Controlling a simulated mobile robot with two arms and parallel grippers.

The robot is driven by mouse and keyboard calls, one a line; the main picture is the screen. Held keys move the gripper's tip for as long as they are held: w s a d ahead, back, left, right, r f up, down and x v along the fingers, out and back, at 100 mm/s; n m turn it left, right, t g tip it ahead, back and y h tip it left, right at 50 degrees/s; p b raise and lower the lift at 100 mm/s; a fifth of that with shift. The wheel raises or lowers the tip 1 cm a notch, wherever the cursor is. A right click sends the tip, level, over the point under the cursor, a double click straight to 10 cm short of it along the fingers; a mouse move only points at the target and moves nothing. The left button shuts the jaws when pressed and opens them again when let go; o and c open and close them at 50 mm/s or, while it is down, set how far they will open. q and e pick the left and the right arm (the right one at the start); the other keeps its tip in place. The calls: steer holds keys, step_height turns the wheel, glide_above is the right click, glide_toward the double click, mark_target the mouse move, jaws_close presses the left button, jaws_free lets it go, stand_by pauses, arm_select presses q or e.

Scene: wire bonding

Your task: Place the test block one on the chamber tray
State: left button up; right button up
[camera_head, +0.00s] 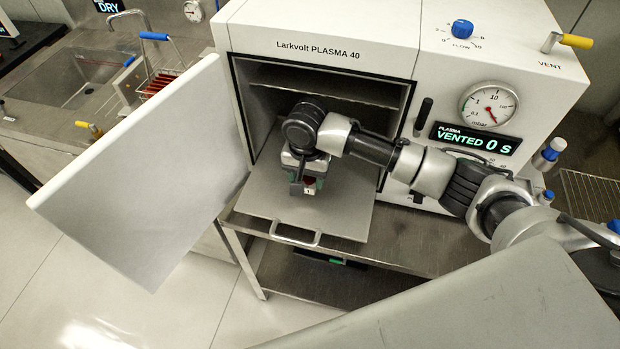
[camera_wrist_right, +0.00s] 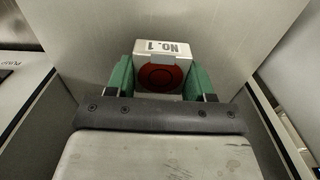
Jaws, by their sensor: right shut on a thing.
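Test block one (camera_wrist_right: 160,50) is a white block marked NO. 1 with a dark red round face, filling the gap between the green fingers of my right gripper (camera_wrist_right: 160,80) in the wrist view. In the head view the block (camera_head: 308,190) shows small below my right gripper (camera_head: 308,184), over the chamber tray (camera_head: 340,212). The tray is a flat metal plate with a front handle, pulled out of the open chamber. I cannot tell whether the block touches the tray. My left gripper is not in view.
The plasma machine's white door (camera_head: 140,175) stands open at the left. The chamber (camera_head: 340,95) has a rack inside near its top. The display (camera_head: 475,140) reads VENTED 0 S.

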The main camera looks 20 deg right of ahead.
mark_target(310, 181)
steer(key=shift+w+d+r, duration=0.1)
steer(key=shift+w+d, duration=0.35)
steer(key=shift+d, duration=0.1)
step_height(310, 181, down, 3)
steer(key=shift+r+p, duration=0.15)
steer(key=shift+p, duration=0.25)
steer(key=shift+f, duration=0.5)
steer(key=o, duration=1)
steer(key=shift+f, duration=0.1)
step_height(310, 181, up, 12)
steer(key=p, duration=1.4)
steer(key=shift+a, duration=0.1)
